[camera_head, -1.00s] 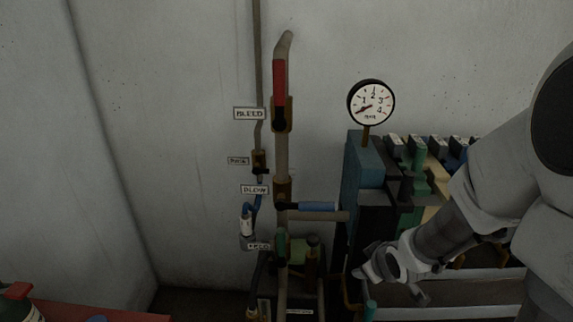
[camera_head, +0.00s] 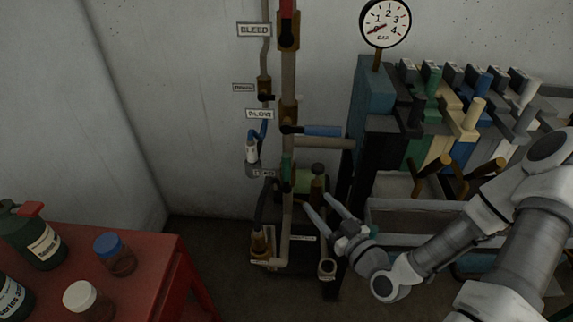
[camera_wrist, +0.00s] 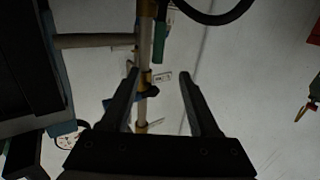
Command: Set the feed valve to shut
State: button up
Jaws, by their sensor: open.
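The feed valve has a green lever (camera_head: 287,173) on the vertical pipe, beside a small label (camera_head: 264,173) that appears to read FEED. The lever looks upright, lying along the pipe. It also shows in the wrist view as a green bar (camera_wrist: 160,42) beside the pipe, beyond my fingers. My gripper (camera_head: 317,203) is open and empty, to the right of and slightly below the green lever in the head view. In the wrist view the pipe runs between my spread fingers (camera_wrist: 161,78). No contact with the lever is visible.
A blue lever (camera_head: 323,131) points right, above the feed valve. A red lever (camera_head: 287,15) is higher on the pipe. A pressure gauge (camera_head: 385,22) and a plate stack (camera_head: 375,90) stand right. A red table (camera_head: 165,265) with bottles and jars is lower left.

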aim_at(289, 167)
jog(key=b+x, duration=0.2)
jog(key=x, duration=0.3)
jog(key=b+x, duration=0.2)
jog(key=x, duration=0.4)
jog(key=r+b+x, duration=0.1)
jog(key=b+x, duration=0.1)
jog(key=x, duration=0.4)
jog(key=shift+w, duration=0.25)
grip_shut()
jog(key=shift+f, duration=0.1)
dwell(1.0)
